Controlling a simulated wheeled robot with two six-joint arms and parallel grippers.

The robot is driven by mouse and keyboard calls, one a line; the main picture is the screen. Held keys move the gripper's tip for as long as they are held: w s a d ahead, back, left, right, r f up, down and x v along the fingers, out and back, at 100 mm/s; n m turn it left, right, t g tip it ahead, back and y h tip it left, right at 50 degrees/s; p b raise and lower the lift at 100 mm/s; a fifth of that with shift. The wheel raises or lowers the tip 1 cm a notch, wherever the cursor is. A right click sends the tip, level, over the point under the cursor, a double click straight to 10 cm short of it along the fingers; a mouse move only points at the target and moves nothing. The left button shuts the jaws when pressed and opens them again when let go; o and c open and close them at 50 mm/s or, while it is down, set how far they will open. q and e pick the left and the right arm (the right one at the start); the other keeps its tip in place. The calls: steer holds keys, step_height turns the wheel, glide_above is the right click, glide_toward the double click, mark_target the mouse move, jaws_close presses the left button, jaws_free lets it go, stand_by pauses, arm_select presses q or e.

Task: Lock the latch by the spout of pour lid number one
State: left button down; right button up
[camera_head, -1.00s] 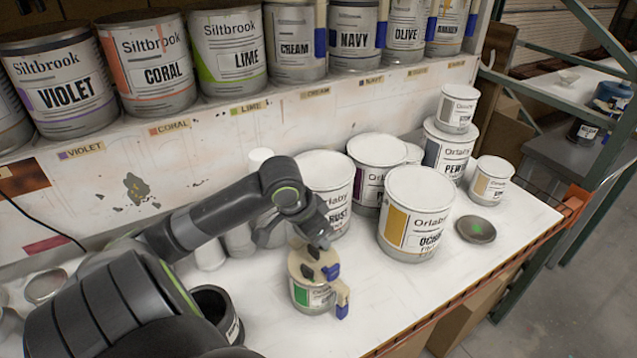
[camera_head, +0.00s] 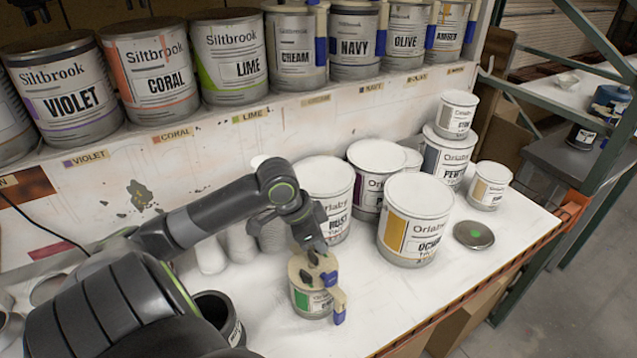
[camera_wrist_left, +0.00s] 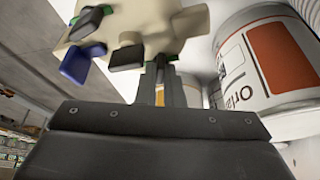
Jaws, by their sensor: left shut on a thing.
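A beige pour lid (camera_head: 318,268) with dark tabs and a blue-tipped spout part (camera_head: 339,306) sits on a small can with a green label (camera_head: 313,301) near the table's front edge. The lid shows from close up in the left wrist view (camera_wrist_left: 150,22), with a blue tab (camera_wrist_left: 82,62) and a black tab (camera_wrist_left: 125,57) on its rim. My left gripper (camera_head: 312,256) reaches down onto the lid and is shut on a part of it. Its fingers (camera_wrist_left: 163,75) meet the lid's edge by the black tabs; the exact contact is hidden. My right gripper is not in view.
A large ochre can (camera_head: 415,225) stands right of the green-label can, with several white-lidded cans behind it. A dark open can (camera_head: 222,318) stands to the left. A round grey disc (camera_head: 473,235) lies at the right. Bare table lies in front of the ochre can.

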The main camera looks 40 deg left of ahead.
arm_select(q)
steer(key=shift+a+m+h, duration=0.1)
steer(key=shift+m+h, duration=0.2)
steer(key=shift+m, duration=0.7)
steer(key=m+g+h, duration=0.1)
steer(key=m, duration=0.1)
steer(key=shift+w+m, duration=0.15)
steer(key=shift+m, duration=0.15)
steer(key=m+g, duration=0.1)
steer(key=m, duration=0.2)
steer(key=shift+m+h+b, duration=0.3)
steer(key=shift+b, duration=0.1)
steer(key=shift+w+m+g+b, duration=0.15)
steer(key=shift+m+g+b, duration=0.45)
steer(key=shift+m, duration=0.9)
steer(key=c, duration=1.5)
jaws_free()
steer(key=shift+c, duration=0.2)
steer(key=shift+r, duration=0.1)
